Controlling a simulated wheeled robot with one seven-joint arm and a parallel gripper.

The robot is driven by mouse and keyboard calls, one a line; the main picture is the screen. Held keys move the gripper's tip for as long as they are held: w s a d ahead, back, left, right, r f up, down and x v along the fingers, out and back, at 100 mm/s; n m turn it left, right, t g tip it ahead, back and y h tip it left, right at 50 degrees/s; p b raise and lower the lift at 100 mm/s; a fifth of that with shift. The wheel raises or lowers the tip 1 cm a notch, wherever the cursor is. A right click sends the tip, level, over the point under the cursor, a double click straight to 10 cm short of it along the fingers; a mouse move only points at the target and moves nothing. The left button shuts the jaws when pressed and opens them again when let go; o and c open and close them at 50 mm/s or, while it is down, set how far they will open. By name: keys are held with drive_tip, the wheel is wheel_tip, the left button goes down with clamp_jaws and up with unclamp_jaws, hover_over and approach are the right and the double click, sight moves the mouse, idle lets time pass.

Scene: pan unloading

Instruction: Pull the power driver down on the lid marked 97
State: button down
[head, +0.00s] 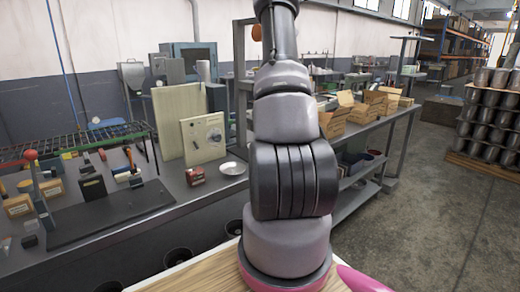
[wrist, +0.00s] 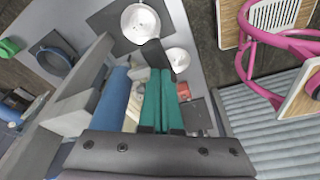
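I cannot make out a power driver or a lid marked 97 in either view; no number is readable. In the head view a stand with a red-knobbed lever (head: 38,190) rises at the left of the bench, beside a dark flat plate (head: 110,214). My gripper (wrist: 161,72) shows in the wrist view as two teal fingers lying side by side with almost no gap. Nothing is visible between them. A black handle-like piece (wrist: 156,54) shows just beyond their tips, below a white round pan (wrist: 140,24); I cannot tell whether it touches them. My arm fills the middle of the head view.
Wooden crates (head: 334,122) line the bench to the right. A blue cylinder (wrist: 115,97) lies left of my fingers. Open floor is right.

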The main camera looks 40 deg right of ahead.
wheel_tip(320, 180, down, 16)
idle(2.6)
idle(0.4)
drive_tip(key=shift+s+f, duration=0.1)
drive_tip(key=shift+a, duration=0.1)
idle(0.9)
wheel_tip(320, 180, up, 26)
drive_tip(key=shift+r, duration=0.2)
idle(2.7)
